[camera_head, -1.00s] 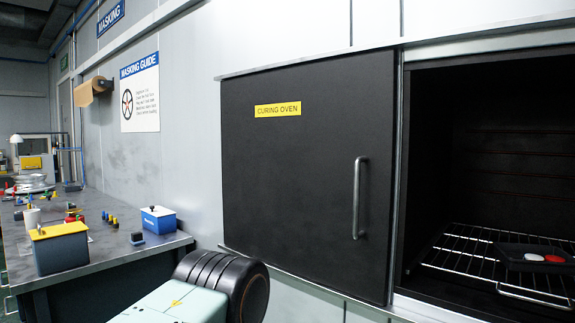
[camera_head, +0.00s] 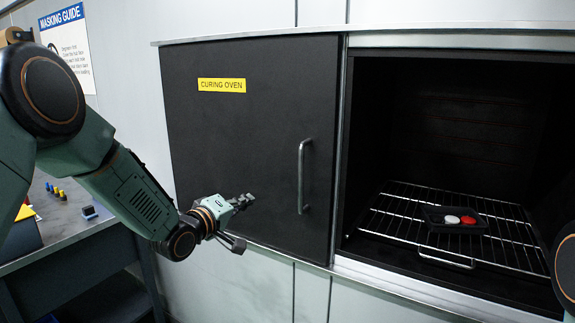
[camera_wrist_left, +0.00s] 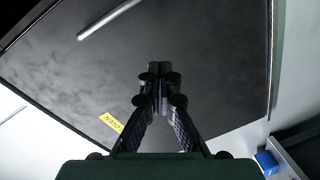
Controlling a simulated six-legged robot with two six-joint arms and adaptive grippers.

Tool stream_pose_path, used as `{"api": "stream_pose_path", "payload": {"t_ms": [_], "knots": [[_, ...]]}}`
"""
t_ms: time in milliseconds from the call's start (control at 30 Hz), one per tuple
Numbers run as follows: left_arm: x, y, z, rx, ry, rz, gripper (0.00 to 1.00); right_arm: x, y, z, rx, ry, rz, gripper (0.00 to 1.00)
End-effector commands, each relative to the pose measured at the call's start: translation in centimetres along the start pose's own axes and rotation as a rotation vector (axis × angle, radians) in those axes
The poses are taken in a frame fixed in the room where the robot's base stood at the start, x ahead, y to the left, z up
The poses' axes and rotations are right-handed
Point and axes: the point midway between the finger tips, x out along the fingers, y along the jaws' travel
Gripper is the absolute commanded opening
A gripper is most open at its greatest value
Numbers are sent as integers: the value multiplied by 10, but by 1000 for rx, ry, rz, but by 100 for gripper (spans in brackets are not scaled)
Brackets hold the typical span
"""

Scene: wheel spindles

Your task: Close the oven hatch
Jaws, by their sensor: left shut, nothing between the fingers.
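The black oven hatch (camera_head: 240,150) with a yellow "CURING OVEN" label is slid to the left, beside the oven opening (camera_head: 440,120), which stands open. Its vertical metal handle (camera_head: 301,177) is near the hatch's right edge. My left gripper (camera_head: 248,201) is in front of the hatch's lower part, left of the handle and apart from it. In the left wrist view the gripper (camera_wrist_left: 163,90) is shut and empty, with the hatch (camera_wrist_left: 210,60) behind it and the handle (camera_wrist_left: 108,20) at upper left. My right gripper is out of view.
Inside the oven, a wire rack (camera_head: 400,206) carries a black tray (camera_head: 432,218) with a white and a red piece. Metal rails (camera_head: 440,40) run above and below the hatch. A workbench (camera_head: 60,235) stands at the left.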

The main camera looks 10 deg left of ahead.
Motion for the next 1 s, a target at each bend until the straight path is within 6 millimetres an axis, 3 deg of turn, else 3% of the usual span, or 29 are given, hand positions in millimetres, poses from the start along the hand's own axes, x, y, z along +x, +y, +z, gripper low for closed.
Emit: {"api": "stream_pose_path", "payload": {"t_ms": [33, 200, 367, 567, 1000], "knots": [[5, 12, -10, -65, 2, 43, 0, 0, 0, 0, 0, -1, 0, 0], [12, 34, -16, -286, -34, 129, 0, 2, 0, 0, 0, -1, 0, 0], [11, 37, -14, -423, -52, 140, 0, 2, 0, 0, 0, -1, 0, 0], [21, 38, -13, -451, -55, 137, 0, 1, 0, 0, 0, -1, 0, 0], [80, 46, -12, -450, -54, 138, 0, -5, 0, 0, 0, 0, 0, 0]]}}
